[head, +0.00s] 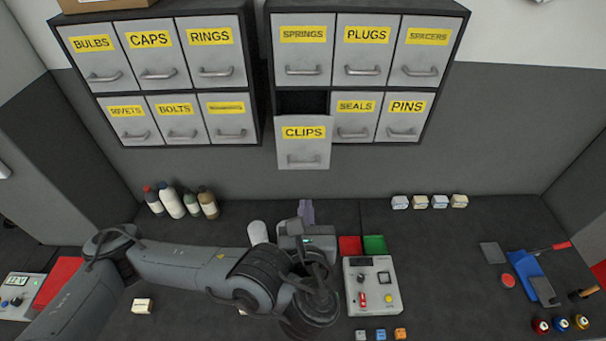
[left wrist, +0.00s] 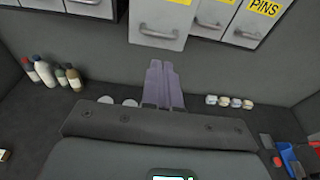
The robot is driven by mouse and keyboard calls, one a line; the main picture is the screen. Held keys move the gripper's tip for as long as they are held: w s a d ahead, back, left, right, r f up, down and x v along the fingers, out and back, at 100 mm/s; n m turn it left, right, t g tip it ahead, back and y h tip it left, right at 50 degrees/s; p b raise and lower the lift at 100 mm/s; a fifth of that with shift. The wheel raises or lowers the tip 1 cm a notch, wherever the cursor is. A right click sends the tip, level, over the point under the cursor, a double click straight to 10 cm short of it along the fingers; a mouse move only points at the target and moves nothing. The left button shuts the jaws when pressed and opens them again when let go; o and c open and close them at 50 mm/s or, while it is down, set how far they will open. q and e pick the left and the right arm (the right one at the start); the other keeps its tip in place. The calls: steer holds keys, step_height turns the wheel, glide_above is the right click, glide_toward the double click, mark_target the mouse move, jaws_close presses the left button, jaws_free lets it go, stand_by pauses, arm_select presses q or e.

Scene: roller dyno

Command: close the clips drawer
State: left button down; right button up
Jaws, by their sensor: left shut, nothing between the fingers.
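The clips drawer (head: 304,148) is pulled out of the lower left slot of the right wall cabinet. A dark gap shows above its yellow-labelled grey front. In the left wrist view a protruding grey drawer front with a bar handle (left wrist: 160,30), which looks like the same drawer, is at the top. My left gripper (head: 306,208) is below the drawer and apart from it. Its purple fingers (left wrist: 161,66) are shut together and empty, pointing toward the wall under the drawer. My right gripper is not in view.
The neighbouring seals (head: 356,106) and pins (head: 405,107) drawers are shut. Bottles (head: 172,202) stand at the left on the bench, small blocks (head: 439,202) at the right. A control box (head: 372,286) is beside my left arm. The wall below the cabinets is clear.

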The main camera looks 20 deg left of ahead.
arm_select(q)
steer(key=w+f+b, duration=0.1)
steer(key=b, duration=0.7)
glide_toward(303, 165)
steer(key=x, duration=0.5)
steer(key=shift+b+x, duration=0.7)
steer(key=shift+x, duration=0.25)
